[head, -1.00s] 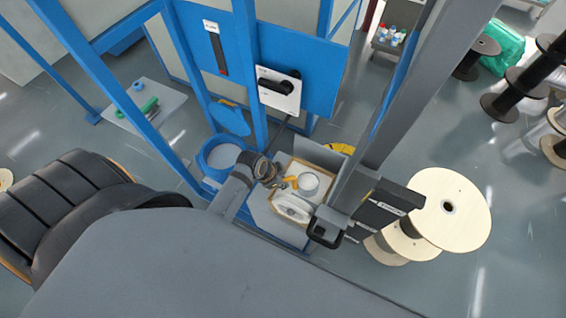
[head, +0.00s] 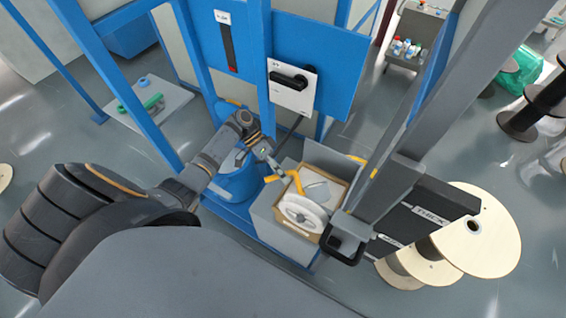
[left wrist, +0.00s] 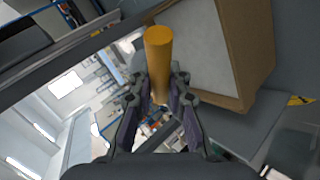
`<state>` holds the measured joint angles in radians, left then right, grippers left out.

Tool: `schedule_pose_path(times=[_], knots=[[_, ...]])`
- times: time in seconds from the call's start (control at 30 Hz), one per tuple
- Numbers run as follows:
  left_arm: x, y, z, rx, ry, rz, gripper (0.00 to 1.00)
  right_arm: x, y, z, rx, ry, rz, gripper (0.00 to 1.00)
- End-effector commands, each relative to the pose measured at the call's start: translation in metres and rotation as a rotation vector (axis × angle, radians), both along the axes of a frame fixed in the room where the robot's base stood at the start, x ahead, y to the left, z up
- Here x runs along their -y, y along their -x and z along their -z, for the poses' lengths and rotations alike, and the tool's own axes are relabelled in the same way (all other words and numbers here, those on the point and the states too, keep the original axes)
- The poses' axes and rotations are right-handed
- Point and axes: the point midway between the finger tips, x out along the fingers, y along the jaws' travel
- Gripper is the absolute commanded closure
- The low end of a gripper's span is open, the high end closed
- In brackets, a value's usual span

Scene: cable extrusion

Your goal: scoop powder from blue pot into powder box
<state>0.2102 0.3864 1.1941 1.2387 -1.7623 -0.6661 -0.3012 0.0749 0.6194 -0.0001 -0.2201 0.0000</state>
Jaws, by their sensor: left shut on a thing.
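My left gripper (head: 270,160) is shut on the yellow handle (head: 293,181) of a scoop. The handle shows as an orange cylinder (left wrist: 158,62) between the fingers in the left wrist view. The scoop's bowl is hard to make out. The powder box (head: 312,232) is a brown open box right of the gripper, with white contents and a white ring-shaped part at its front. Its brown wall (left wrist: 247,50) is right of the handle in the left wrist view. The blue pot (head: 240,188) stands left of the box, partly hidden under my left arm. My right gripper is not in view.
Blue frame posts (head: 190,60) and a panel with a black handle (head: 290,82) stand behind the pot. A grey upright and a dark box (head: 425,218) are right of the powder box. Wooden spools (head: 470,235) stand farther right.

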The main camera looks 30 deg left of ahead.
Motion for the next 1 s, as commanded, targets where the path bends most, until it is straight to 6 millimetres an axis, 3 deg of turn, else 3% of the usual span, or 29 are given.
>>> schedule_pose_path(times=[0.03,0.4,1.0], knots=[[-0.001,-0.002,0.008,-0.013,0.017,-0.001,1.0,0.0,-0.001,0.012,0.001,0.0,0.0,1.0],[-0.009,-0.008,0.017,-0.116,0.13,-0.001,1.0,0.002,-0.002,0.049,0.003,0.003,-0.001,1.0],[-0.01,-0.01,0.015,-0.144,0.161,0.0,1.0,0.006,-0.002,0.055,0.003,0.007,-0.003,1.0]])
